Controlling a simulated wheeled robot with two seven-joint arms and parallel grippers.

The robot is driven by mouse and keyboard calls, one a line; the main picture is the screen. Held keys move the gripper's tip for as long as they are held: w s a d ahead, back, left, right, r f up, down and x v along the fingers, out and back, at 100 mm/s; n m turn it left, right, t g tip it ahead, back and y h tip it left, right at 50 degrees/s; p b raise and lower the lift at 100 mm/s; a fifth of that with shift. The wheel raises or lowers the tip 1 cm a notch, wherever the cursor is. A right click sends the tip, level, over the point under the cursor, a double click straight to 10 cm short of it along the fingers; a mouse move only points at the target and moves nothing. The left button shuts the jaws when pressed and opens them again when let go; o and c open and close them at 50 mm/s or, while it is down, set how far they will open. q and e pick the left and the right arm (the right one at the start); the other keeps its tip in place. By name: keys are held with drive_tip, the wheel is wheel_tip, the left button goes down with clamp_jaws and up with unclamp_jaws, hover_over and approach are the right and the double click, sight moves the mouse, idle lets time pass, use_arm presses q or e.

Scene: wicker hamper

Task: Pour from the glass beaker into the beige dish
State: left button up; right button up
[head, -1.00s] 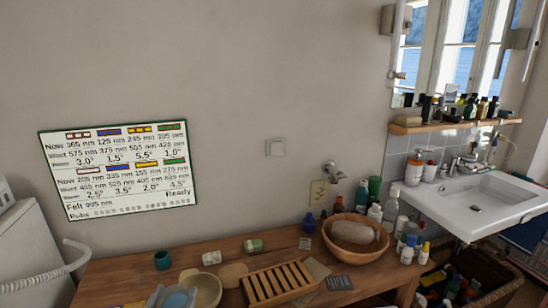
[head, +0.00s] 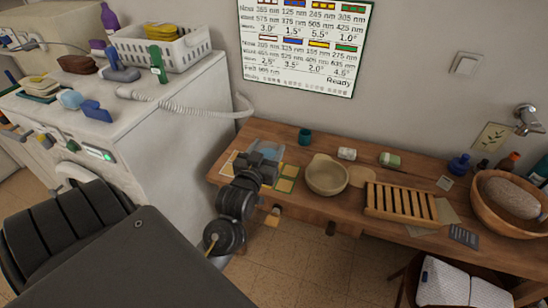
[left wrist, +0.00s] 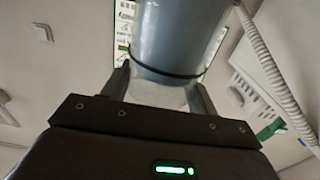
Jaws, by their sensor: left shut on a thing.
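The bluish, see-through glass beaker (head: 266,147) is at the left end of the wooden table, partly hidden behind my left gripper (head: 262,164). In the left wrist view my left gripper (left wrist: 158,92) is shut on the beaker (left wrist: 178,35), which stands between its fingers and has a dark band around it. I cannot tell whether the beaker touches the table, and its contents do not show. The beige dish (head: 326,178) is a round bowl on the table just right of the gripper, apart from it. My right gripper is not in view.
A small teal cup (head: 305,136) stands behind the dish. A slatted wooden rack (head: 400,204) and a wooden bowl (head: 485,200) lie farther right. A white machine (head: 180,120) with a basket (head: 160,45) and a hose is at left.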

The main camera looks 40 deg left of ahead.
use_arm(q)
drive_tip(key=w+a+f+p, duration=0.2)
drive_tip(key=w+a+f, duration=0.5)
drive_tip(key=w+f, duration=0.4)
drive_tip(key=shift+w+a+f, duration=0.25)
drive_tip(key=shift+w+f, duration=0.1)
drive_tip(key=shift+f, duration=0.4)
drive_tip(key=shift+f, duration=0.1)
drive_tip(key=shift+f, duration=0.15)
drive_tip(key=o, duration=1.1)
